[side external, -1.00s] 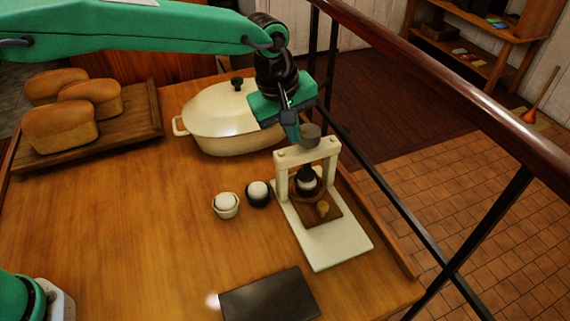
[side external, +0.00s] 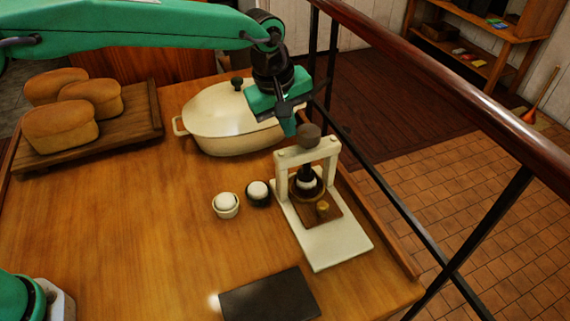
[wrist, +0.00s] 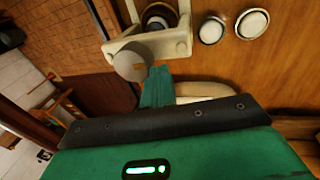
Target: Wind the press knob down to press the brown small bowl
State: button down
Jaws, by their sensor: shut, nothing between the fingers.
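The press has a pale frame (side external: 307,152) on a pale base (side external: 338,246), with a round grey-brown knob (side external: 309,135) on top. In the wrist view the knob (wrist: 131,63) is just left of my fingertips. The brown small bowl (side external: 304,195) sits under the press's dark screw head, holding something white; the frame and head partly hide it. My gripper (side external: 289,128) is shut and empty, its fingertips beside the knob on its left in the side view. In the wrist view my gripper (wrist: 158,84) is close to the knob; I cannot tell whether they touch.
Two small bowls with white contents, one pale (side external: 226,209) and one dark (side external: 259,200), stand left of the press. A cream lidded pot (side external: 215,125) stands behind. A bread board (side external: 145,125) is at far left and a dark slab (side external: 270,300) in front.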

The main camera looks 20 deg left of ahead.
jog(key=shift+w, duration=0.2)
jog(key=shift+s+a, duration=0.2)
jog(key=shift+a, duration=0.25)
dwell(0.6)
jog(key=shift+r, duration=0.1)
jog(key=v, duration=0.3)
jog(key=w+v, duration=0.1)
jog(key=v, duration=0.1)
jog(key=shift+d+r, duration=0.3)
jog(key=shift+r, duration=0.2)
jog(key=s+d, duration=0.1)
jog(key=s+d+r, duration=0.1)
jog(key=shift+d, duration=0.35)
jog(key=shift+f, duration=0.2)
